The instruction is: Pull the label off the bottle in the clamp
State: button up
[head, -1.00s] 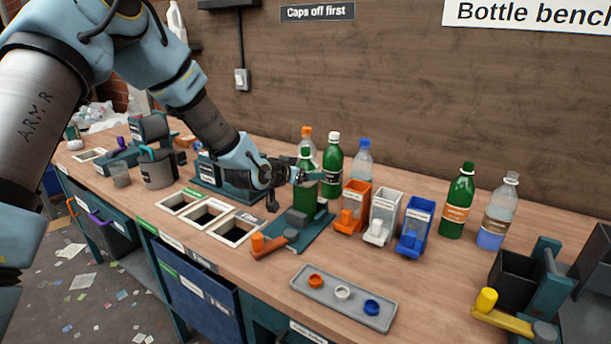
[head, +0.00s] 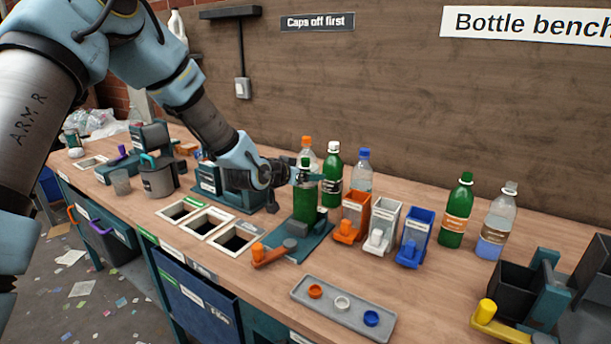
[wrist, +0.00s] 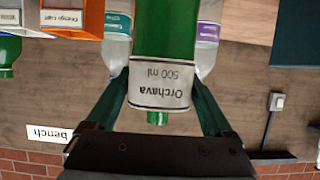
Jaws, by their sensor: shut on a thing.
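The green bottle (head: 304,208) stands upright in the clamp (head: 291,243) on the bench. In the wrist view the bottle (wrist: 165,25) appears upside down, with its green cap (wrist: 157,118) toward my gripper's body. Its white label (wrist: 160,85), reading "Orchava 500 ml", sits around the upper part near the cap. My gripper (head: 308,179) reaches in from the left, high on the bottle, and hides the label in the head view. Its two fingers (wrist: 160,80) are on either side of the label, shut on it.
Orange, white and blue bins (head: 383,225) stand right of the clamp. A grey tray (head: 343,325) with caps lies in front. Square openings (head: 208,223) are left of the clamp.

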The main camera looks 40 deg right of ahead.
aim_at(306, 159)
jog(key=shift+r+p, duration=0.9)
jog(key=shift+r, duration=1.3)
jog(key=shift+r, duration=0.1)
jog(key=shift+r+p, duration=1.15)
jog(key=shift+r, duration=1.25)
jog(key=shift+r+p, duration=0.45)
jog(key=shift+r, duration=0.55)
